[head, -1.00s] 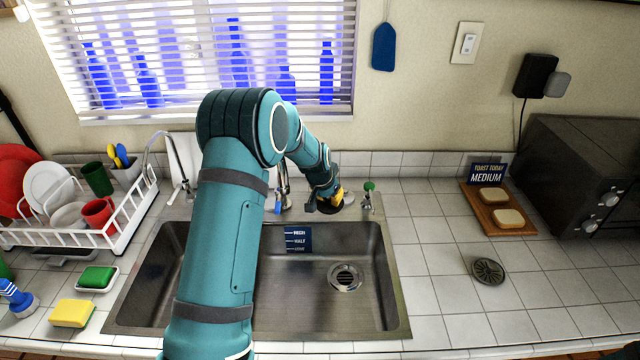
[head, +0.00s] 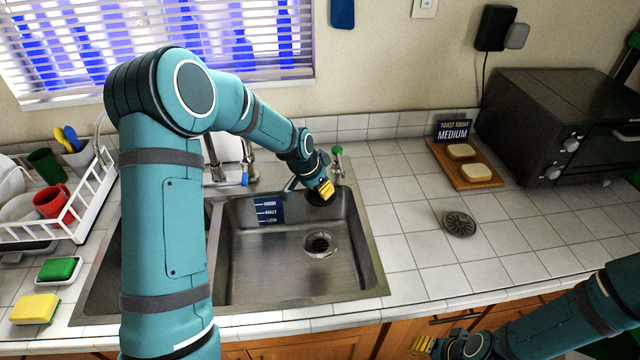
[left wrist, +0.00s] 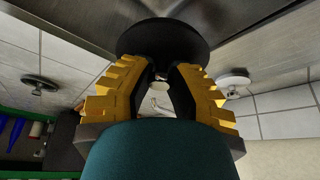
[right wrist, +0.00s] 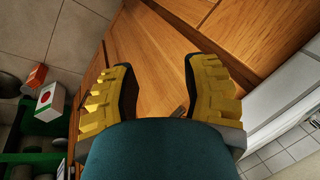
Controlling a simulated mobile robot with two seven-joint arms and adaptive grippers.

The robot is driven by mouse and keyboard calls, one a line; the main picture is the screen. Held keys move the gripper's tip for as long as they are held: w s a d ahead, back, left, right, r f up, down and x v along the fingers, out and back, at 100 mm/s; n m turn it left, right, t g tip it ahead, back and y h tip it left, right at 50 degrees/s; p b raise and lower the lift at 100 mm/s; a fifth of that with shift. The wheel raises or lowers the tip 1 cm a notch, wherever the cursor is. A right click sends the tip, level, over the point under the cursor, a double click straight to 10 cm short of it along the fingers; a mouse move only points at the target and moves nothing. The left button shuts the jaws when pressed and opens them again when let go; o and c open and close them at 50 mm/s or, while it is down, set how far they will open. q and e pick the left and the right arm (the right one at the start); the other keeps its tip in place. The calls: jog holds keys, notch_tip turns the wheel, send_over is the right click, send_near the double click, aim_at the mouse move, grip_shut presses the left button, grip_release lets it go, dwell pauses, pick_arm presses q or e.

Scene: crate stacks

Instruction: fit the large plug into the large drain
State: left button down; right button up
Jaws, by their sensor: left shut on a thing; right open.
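My left gripper (head: 326,189) is shut on a round black plug (head: 316,199), held over the back right part of the sink. The plug also shows as a wide black disc between the yellow fingers in the left wrist view (left wrist: 165,38). The large drain (head: 320,243) is an open dark hole with a metal ring in the right basin's floor, in front of and below the plug. My right gripper (head: 436,345) is low in front of the cabinets. In the right wrist view it is open and empty, facing wooden doors (right wrist: 160,60).
A dark slotted round strainer (head: 460,224) lies on the tiled counter right of the sink. A faucet (head: 249,155) and a green-topped fitting (head: 338,160) stand behind the basin. A dish rack (head: 85,225) is left, a toaster oven (head: 560,125) right.

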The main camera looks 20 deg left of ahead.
pick_arm(q)
jog(key=b, duration=1)
send_over(324, 243)
jog(key=s, duration=0.1)
jog(key=f, duration=1.7)
jog(key=shift+s+a+f, duration=0.1)
jog(key=shift+a+f, duration=0.2)
jog(key=shift+a, duration=0.05)
jog(key=shift+f+b, duration=0.6)
jog(key=shift+f, duration=0.5)
pick_arm(e)
notch_tip(324, 243, down, 12)
jog(key=s, duration=0.1)
jog(key=shift+s+a+r+g, duration=0.15)
jog(key=shift+s+a+g, duration=0.05)
jog(key=shift+s+g, duration=0.1)
jog(key=shift+w, duration=0.1)
pick_arm(q)
jog(key=shift+f+b, duration=1.25)
jog(key=shift+f, duration=0.2)
pick_arm(e)
jog(key=shift+f, duration=1.25)
pick_arm(q)
jog(key=c, duration=0.9)
grip_release()
jog(key=v, duration=1.2)
